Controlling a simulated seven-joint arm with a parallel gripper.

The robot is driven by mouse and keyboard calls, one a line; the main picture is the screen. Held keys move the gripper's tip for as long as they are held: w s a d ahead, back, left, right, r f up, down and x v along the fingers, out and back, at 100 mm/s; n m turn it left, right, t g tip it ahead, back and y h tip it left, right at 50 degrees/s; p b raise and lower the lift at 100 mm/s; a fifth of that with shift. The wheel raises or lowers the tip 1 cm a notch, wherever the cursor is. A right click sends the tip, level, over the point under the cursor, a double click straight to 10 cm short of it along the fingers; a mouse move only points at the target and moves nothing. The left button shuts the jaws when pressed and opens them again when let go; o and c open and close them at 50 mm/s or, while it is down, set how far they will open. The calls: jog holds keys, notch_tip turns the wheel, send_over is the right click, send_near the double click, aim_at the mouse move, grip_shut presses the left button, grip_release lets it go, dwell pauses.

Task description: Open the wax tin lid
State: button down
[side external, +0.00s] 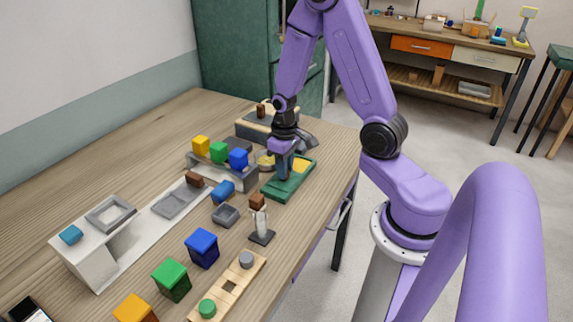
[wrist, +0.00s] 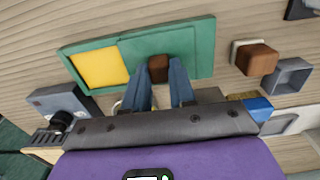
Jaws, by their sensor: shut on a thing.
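The wax tin (side external: 285,190) is a flat green box near the table's right edge; it also shows in the wrist view (wrist: 205,45). A yellow area (wrist: 100,68) is exposed at one end of it, on the left in the wrist view. A small brown knob (wrist: 158,68) stands on the green part beside the yellow, apparently on the lid. My gripper (wrist: 160,78) points down over the tin and is shut on the brown knob. In the side view my gripper (side external: 284,172) hides the knob and part of the tin.
A grey rack with yellow, green and blue blocks (side external: 219,152) stands left of the tin. A small stand with a brown block (side external: 258,202) and a grey open box (side external: 225,215) are close in front. Bare table lies at the far left.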

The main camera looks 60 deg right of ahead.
jog(key=c, duration=0.9)
grip_release()
jog(key=shift+r, duration=0.1)
notch_tip(320, 180, up, 17)
jog(key=shift+r, duration=0.15)
jog(key=s+a+f+n, duration=0.1)
jog(key=s+a+n, duration=0.5)
jog(key=a, duration=0.5)
jog(key=s+a+n, duration=0.1)
jog(key=s+n, duration=0.1)
jog(key=s, duration=0.2)
jog(key=s+a+f+n, duration=0.1)
jog(key=s+a+n, duration=0.1)
jog(key=s, duration=0.2)
jog(key=s+a+n, duration=0.2)
jog(key=s, duration=0.3)
jog(key=shift+s+a+f+n, duration=0.1)
jog(key=shift+f+n, duration=0.1)
jog(key=shift+n, duration=0.1)
